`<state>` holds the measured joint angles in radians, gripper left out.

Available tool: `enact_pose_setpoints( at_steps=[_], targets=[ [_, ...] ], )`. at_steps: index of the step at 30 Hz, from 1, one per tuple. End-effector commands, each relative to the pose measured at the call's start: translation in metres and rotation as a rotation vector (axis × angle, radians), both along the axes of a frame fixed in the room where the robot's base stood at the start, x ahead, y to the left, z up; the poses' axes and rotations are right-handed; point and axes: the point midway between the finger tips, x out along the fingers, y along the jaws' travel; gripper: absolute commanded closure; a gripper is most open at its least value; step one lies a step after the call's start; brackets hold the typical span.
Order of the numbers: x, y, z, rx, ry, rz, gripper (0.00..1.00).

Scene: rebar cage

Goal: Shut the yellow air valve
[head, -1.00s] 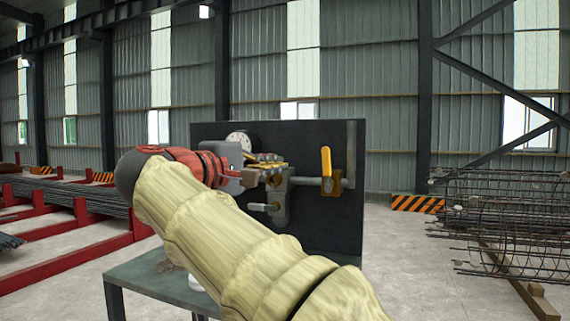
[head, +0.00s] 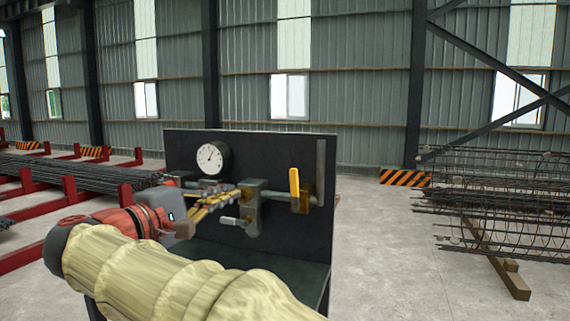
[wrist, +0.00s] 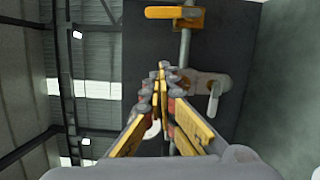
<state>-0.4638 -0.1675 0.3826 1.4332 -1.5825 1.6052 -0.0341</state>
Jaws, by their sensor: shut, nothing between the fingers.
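The yellow air valve (head: 295,182) is on the right part of a dark panel. Its yellow handle stands upright, across the horizontal grey pipe. In the wrist view the yellow handle (wrist: 178,12) lies at the top edge, crossing the pipe. My gripper (head: 238,191) is in front of the panel, left of the yellow handle and apart from it. In the wrist view the fingertips of my gripper (wrist: 160,68) meet with nothing between them. My gripper hides part of the pipework behind it.
A dial gauge (head: 212,158) is on the panel (head: 275,150) at upper left. A small pale lever (head: 232,221) sits below my gripper on the grey fitting (head: 253,210). Rebar racks (head: 70,200) stand left; a rebar cage (head: 490,205) lies right.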

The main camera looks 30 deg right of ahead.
Motion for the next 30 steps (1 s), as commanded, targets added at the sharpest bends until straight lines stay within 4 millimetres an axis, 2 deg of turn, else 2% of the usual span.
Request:
enact_pose_setpoints(
  at_steps=[3, 8, 21, 24, 30],
  targets=[
    [-0.003, -0.005, -0.002, 0.013, -0.038, -0.014, 1.00],
    [0.004, -0.022, 0.000, 0.015, -0.040, -0.016, 1.00],
    [0.037, -0.099, 0.003, 0.015, -0.041, -0.016, 1.00],
    [0.022, -0.106, 0.004, 0.015, -0.041, -0.013, 1.00],
    [0.009, -0.116, 0.004, 0.015, -0.039, -0.012, 1.00]
  ],
)
